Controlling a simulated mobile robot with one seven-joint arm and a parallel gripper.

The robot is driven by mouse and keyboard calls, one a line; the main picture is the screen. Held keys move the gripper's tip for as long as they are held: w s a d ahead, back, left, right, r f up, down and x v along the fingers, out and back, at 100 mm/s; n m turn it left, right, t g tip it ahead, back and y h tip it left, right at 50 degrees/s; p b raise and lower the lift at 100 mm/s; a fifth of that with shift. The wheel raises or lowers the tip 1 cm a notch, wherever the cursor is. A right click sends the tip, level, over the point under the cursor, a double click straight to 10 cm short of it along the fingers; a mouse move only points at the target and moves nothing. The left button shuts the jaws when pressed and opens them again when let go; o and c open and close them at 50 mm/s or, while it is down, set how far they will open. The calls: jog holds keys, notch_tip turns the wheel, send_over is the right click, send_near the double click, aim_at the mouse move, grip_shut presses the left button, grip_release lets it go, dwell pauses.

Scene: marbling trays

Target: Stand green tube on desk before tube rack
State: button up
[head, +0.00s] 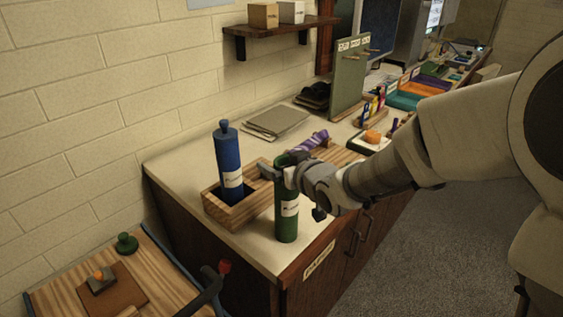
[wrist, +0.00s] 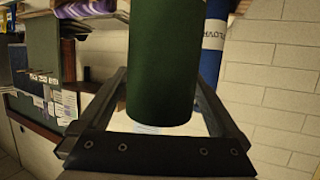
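The green tube (head: 287,222) is upright, with a white label, over the front part of the desk (head: 262,250), to the right of the wooden tube rack (head: 218,211). I cannot tell whether its base touches the desk. My gripper (head: 278,172) is around the tube near its top, and its fingers look closed against the sides. In the wrist view the green tube (wrist: 165,65) fills the space between the fingers, one end showing. A blue tube (head: 228,160) stands in the rack; part of it shows in the wrist view (wrist: 212,50).
A purple patterned roll (head: 308,142) lies behind my gripper. A grey folder (head: 275,122) lies farther back, near a standing green board (head: 349,80). A lower wooden table (head: 65,290) is at front left. The desk's front edge is close to the green tube.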

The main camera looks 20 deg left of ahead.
jog(key=shift+r, duration=0.25)
jog(key=p+v, duration=0.3)
jog(key=v, duration=0.9)
jog(key=d+r+m+h, duration=0.2)
jog(key=d+m+h, duration=0.45)
jog(key=d, duration=1.15)
jog(key=s+d+m+g+h, duration=0.1)
jog(key=s+d+g, duration=0.1)
jog(key=s, duration=0.6)
jog(key=s+d+m+g+h, duration=0.1)
jog(key=s+d+g+h, duration=0.1)
jog(key=s+d, duration=0.3)
jog(key=s, duration=0.3)
jog(key=shift+s+d+r, duration=0.2)
jog(key=shift+s+d, duration=0.1)
jog(key=shift+d, duration=0.05)
jog(key=shift+r+m, duration=0.1)
jog(key=shift+m, duration=0.15)
